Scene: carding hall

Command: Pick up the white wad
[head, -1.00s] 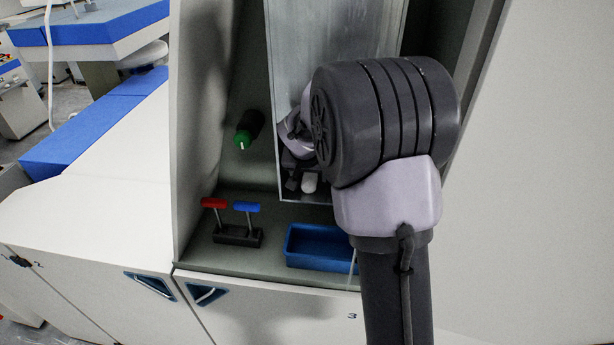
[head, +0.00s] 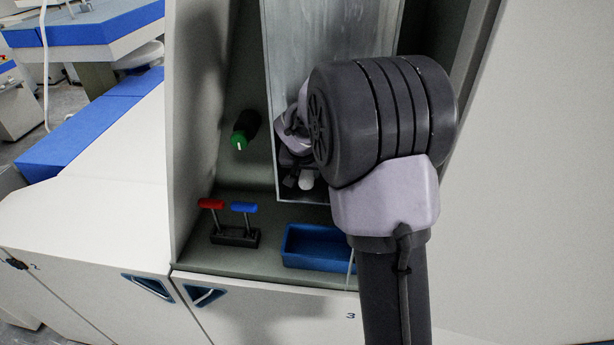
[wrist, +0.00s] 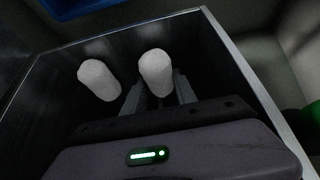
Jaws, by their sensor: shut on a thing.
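Two white wads lie at the lower end of a metal chute. In the wrist view, one white wad (wrist: 156,72) is between the fingers of my gripper (wrist: 158,92), which is shut on it. The other white wad (wrist: 98,80) lies loose just left of the fingers, apart from the held one. In the head view, one white wad (head: 306,181) shows beside my gripper (head: 291,180); I cannot tell for certain which one it is. My arm hides part of the chute there.
The metal chute (head: 268,110) has raised side walls close around my gripper. A green-ended knob (head: 239,140) is left of it. A blue tray (head: 306,262) and red (head: 211,204) and blue (head: 243,207) handled levers stand below.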

